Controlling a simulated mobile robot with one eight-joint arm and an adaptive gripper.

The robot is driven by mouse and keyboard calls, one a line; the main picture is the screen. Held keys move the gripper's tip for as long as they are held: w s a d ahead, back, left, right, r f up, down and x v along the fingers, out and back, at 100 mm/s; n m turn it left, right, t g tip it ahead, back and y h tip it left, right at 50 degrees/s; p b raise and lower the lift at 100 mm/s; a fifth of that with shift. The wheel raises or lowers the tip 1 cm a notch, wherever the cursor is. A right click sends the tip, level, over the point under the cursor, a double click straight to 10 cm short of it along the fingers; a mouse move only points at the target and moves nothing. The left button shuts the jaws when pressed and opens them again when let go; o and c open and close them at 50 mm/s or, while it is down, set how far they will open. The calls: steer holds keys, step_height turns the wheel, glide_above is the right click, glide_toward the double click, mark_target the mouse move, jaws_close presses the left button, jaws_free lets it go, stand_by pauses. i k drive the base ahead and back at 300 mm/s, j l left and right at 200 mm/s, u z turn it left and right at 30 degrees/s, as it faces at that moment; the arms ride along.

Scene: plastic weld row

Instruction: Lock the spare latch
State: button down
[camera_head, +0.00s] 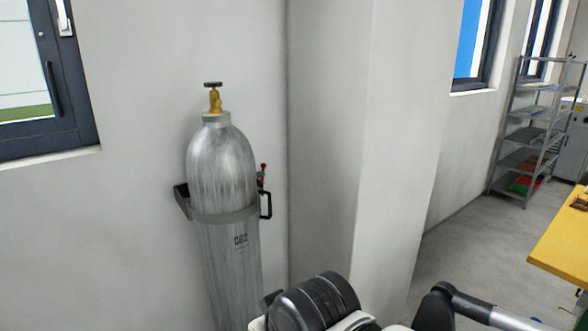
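A tall grey gas cylinder (222,165) stands upright against the wall, left of a wall corner. A dark grey strap (222,215) goes around its front, joined to a bracket (182,199) at its left. At the strap's right end is a black loop-shaped handle (267,205), with a small red-tipped lever (263,174) above it. This looks like the latch; I cannot tell whether it is locked. The cylinder's lower end is cut off by the frame. Parts of my arm show at the bottom, but my gripper is not in view.
A brass valve (214,100) with a dark handwheel tops the cylinder. A wall pillar (365,150) juts out to its right. A metal shelf rack (530,140) stands far right, and a yellow table (562,245) is at the right edge. Grey floor (465,225) is open between the pillar and table.

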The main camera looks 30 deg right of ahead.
mark_target(263, 174)
steer(key=k+l, duration=0.1)
steer(key=l, duration=1.65)
steer(key=k+u, duration=0.05)
